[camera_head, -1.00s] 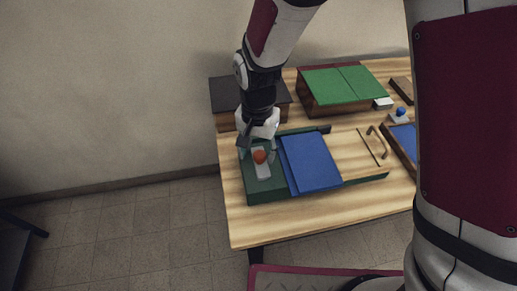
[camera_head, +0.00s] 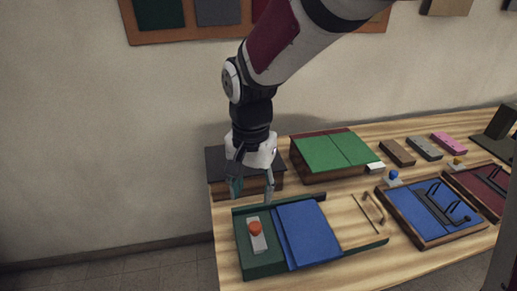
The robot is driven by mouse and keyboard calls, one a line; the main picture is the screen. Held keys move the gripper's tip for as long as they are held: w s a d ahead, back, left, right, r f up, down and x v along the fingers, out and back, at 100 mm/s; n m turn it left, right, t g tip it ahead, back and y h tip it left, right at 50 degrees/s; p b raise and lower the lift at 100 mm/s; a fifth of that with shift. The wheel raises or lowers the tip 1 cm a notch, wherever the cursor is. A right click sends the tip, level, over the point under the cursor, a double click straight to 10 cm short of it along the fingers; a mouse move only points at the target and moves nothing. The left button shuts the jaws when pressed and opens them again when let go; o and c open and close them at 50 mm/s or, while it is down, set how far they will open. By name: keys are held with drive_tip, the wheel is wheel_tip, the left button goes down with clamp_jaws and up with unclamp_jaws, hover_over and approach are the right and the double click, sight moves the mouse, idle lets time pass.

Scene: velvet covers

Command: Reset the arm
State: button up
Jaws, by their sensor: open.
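My gripper (camera_head: 252,190) is open and empty, pointing down. It hangs above the back left part of a green box (camera_head: 262,262) on the table. An orange-red ball or knob (camera_head: 255,228) sits on a light plate (camera_head: 259,242) at the left end of that box, apart from my fingers. A blue cover (camera_head: 308,235) lies over the middle of the box. My arm comes down from the upper right of the view.
A dark-topped box (camera_head: 217,165) stands behind my gripper. A green-topped box (camera_head: 335,151) stands to its right. A blue panel (camera_head: 415,222) with dark handles, a blue ball (camera_head: 393,174) and several small blocks lie farther right on the wooden table (camera_head: 400,262).

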drive_tip(key=s+d+r+n+t, duration=0.1)
drive_tip(key=s+d+r, duration=0.2)
drive_tip(key=d+r, duration=0.3)
drive_tip(key=s+d+r+n+t, duration=0.15)
drive_tip(key=d+r, duration=0.25)
drive_tip(key=d, duration=0.4)
drive_tip(key=s+d+r+n+t, duration=0.1)
drive_tip(key=s+d+r+t, duration=0.1)
drive_tip(key=s+d, duration=0.6)
drive_tip(key=shift+s+d, duration=0.4)
drive_tip(key=shift+s, duration=0.95)
drive_tip(key=shift+r, duration=0.15)
